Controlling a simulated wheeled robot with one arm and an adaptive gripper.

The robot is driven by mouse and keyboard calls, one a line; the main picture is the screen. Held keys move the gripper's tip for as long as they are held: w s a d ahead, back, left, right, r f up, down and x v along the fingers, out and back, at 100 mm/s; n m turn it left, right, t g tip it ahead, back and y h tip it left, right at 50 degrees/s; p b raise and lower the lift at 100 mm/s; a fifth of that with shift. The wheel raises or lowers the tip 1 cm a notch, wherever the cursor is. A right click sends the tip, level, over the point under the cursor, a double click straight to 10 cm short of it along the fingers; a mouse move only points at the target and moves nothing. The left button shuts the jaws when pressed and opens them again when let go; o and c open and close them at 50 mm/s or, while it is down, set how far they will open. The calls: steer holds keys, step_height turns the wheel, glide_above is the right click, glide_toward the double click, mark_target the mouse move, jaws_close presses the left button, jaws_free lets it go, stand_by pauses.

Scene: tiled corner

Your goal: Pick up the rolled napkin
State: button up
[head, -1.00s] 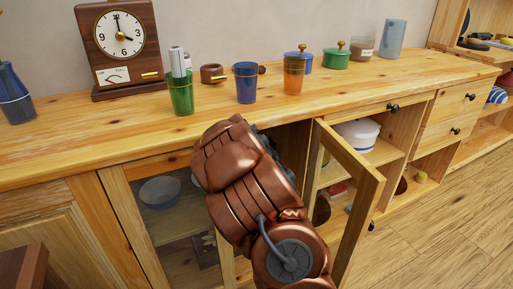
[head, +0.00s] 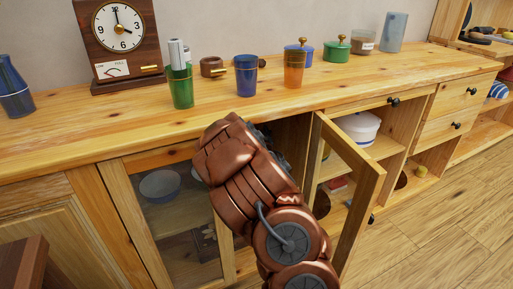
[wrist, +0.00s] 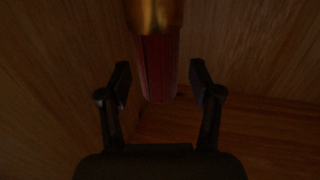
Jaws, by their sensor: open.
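In the wrist view, a dark red roll with a gold band, which looks like the rolled napkin (wrist: 157,70), extends down from the top edge. Its lower end lies between and a little beyond the fingertips of my gripper (wrist: 158,85). The gripper is open, with a visible gap on each side of the roll. The roll's upper part is cut off, and the light is dim. In the head view, my copper-coloured arm reaches into the open cabinet and hides the fingertips and the roll.
The open glass door (head: 348,195) stands close right of my arm, and a closed glass door (head: 180,215) is at left. The wooden counter (head: 120,125) above holds a clock (head: 118,40), a green cup (head: 180,90), a blue cup (head: 246,78) and an amber cup (head: 294,70). Wooden walls surround the gripper.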

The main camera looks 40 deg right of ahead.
jaws_close()
stand_by(0.5)
steer(key=shift+r, duration=0.1)
